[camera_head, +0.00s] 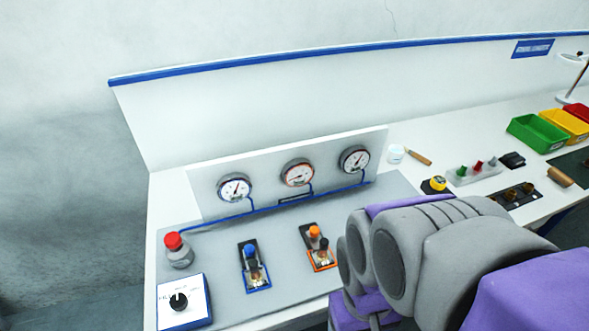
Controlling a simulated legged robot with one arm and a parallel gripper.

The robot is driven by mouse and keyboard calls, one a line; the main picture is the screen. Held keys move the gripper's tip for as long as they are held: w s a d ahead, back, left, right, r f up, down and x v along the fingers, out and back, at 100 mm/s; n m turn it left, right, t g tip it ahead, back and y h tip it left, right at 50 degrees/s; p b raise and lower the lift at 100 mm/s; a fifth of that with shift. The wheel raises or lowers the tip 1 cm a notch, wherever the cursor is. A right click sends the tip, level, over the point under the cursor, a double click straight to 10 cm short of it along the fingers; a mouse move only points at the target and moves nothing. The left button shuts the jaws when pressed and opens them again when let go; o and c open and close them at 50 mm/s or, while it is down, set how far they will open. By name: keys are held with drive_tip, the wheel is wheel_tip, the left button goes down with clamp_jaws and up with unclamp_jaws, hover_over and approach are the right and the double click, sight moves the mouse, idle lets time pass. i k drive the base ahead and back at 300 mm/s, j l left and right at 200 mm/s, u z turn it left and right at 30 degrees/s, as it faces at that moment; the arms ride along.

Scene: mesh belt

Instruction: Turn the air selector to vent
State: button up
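The air selector looks to be the black rotary knob (179,301) on a white plate with a blue-edged box (185,303), at the front left of the grey panel. Small lettering surrounds the knob, too small to read surely, and I cannot tell which mark the knob points to. My arm, grey and purple, fills the lower right of the view and stands to the right of the selector, well apart from it. My gripper's fingers do not show.
A red-capped fitting (174,241) stands just behind the selector. A blue-knobbed valve (250,254) and an orange-knobbed valve (315,236) sit to its right. Gauges (298,173) stand on the back board. A yellow button (437,183) and a green bin (535,133) lie farther right.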

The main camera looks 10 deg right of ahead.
sight(179, 302)
drive_tip(key=j+u, duration=0.1)
drive_tip(key=u, duration=0.35)
drive_tip(key=j+u, duration=0.1)
drive_tip(key=u, duration=0.75)
